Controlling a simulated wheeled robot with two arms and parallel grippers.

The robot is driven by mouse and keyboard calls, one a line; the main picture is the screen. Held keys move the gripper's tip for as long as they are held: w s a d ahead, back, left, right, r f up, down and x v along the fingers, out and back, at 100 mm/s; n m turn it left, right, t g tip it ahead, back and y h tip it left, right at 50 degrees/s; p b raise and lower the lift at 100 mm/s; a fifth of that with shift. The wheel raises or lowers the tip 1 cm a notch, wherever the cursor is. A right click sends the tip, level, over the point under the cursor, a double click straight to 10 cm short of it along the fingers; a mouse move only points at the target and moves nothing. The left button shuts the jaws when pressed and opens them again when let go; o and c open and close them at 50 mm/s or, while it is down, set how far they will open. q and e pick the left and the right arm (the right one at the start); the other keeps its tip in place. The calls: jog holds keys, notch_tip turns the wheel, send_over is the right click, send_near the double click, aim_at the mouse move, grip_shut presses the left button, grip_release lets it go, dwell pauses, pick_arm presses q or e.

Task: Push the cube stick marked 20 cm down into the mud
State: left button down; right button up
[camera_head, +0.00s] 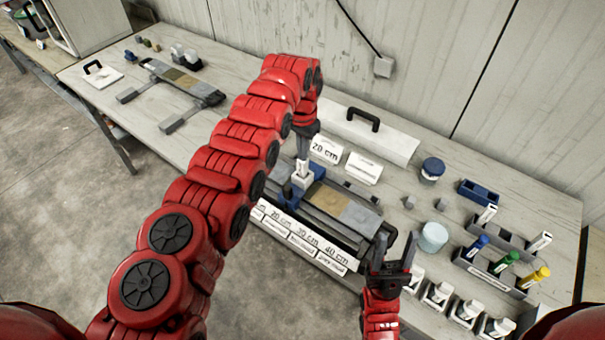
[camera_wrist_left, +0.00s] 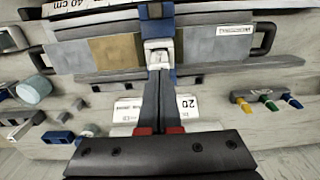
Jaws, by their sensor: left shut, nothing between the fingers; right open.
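A small white cube-topped piece (camera_head: 301,171), which I take for the cube stick, stands at a blue bracket (camera_head: 292,187) on the left part of the core tray (camera_head: 362,218). It also shows in the left wrist view (camera_wrist_left: 158,52); no marking is readable on it. My left gripper (camera_head: 303,157) is shut and empty, pointing down with its tips at the cube's top; contact looks likely. In the left wrist view the fingertips (camera_wrist_left: 159,72) meet the cube's near edge. Mud under the cube is hidden. My right gripper (camera_head: 397,246) is open and empty, near the tray's right end.
A 20 cm card (camera_head: 325,150) stands behind the tray, and a row of length labels (camera_head: 305,238) runs along its front. A white lid with black handle (camera_head: 365,135) lies behind. Jars (camera_head: 432,236) and a marker holder (camera_head: 490,268) stand right. Another tray (camera_head: 180,80) is far left.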

pick_arm(q)
jog(key=shift+f+b, duration=0.8)
jog(key=shift+f, duration=0.05)
dwell(0.6)
jog(key=shift+r, duration=0.1)
jog(key=shift+r+p, duration=0.35)
jog(key=shift+r, duration=0.9)
notch_tip(320, 180, up, 2)
jog(key=shift+r, duration=1.25)
